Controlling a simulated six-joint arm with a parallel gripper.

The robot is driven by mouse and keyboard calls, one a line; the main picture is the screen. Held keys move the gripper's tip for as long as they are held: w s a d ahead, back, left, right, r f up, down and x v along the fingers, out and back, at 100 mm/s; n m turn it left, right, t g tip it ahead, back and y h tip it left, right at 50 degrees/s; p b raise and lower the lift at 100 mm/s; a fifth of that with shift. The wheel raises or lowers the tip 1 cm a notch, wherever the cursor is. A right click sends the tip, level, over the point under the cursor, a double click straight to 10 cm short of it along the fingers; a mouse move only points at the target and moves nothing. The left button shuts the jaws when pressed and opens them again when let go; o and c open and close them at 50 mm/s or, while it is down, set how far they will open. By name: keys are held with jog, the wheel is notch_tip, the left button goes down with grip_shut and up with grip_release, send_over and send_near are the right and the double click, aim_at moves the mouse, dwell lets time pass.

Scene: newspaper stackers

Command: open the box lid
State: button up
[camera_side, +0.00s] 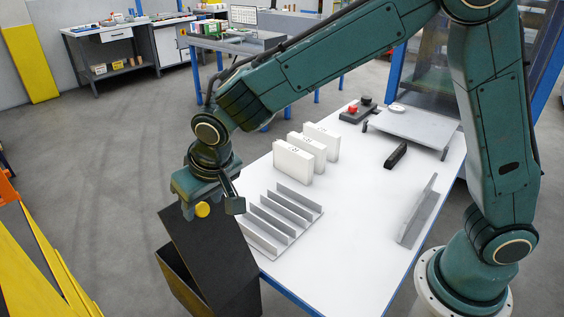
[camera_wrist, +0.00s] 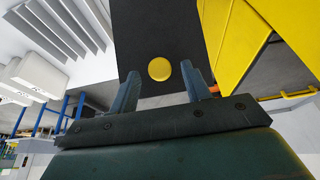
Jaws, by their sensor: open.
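The black box (camera_side: 173,262) stands at the lower left in the side view, beside the white table. Its black lid (camera_side: 222,252) is tilted up, with a dark gap showing between the lid and the box's left side. A round yellow knob (camera_side: 203,210) sits near the lid's upper edge. My gripper (camera_side: 212,204) is open at that upper edge. In the wrist view, the knob (camera_wrist: 159,69) appears between my two spread fingertips (camera_wrist: 160,76), with a visible gap on each side. The lid (camera_wrist: 150,30) fills the upper middle there. The inside of the box is mostly hidden.
The white table (camera_side: 335,230) holds a slotted grey rack (camera_side: 283,217), several white blocks (camera_side: 293,162), a black bar (camera_side: 396,155) and a grey angled plate (camera_side: 417,212). Yellow panels (camera_side: 38,250) stand left of the box. Grey floor (camera_side: 105,160) is clear between them.

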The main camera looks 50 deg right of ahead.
jog(key=shift+w+f, duration=0.2)
jog(key=shift+f, duration=0.35)
jog(key=shift+c, duration=0.5)
grip_shut()
jog(key=s+t, duration=0.4)
jog(key=s, duration=0.6)
jog(key=shift+r+t, duration=0.25)
jog(key=shift+t, duration=0.15)
jog(key=shift+o, duration=0.5)
grip_release()
jog(key=shift+r, duration=0.1)
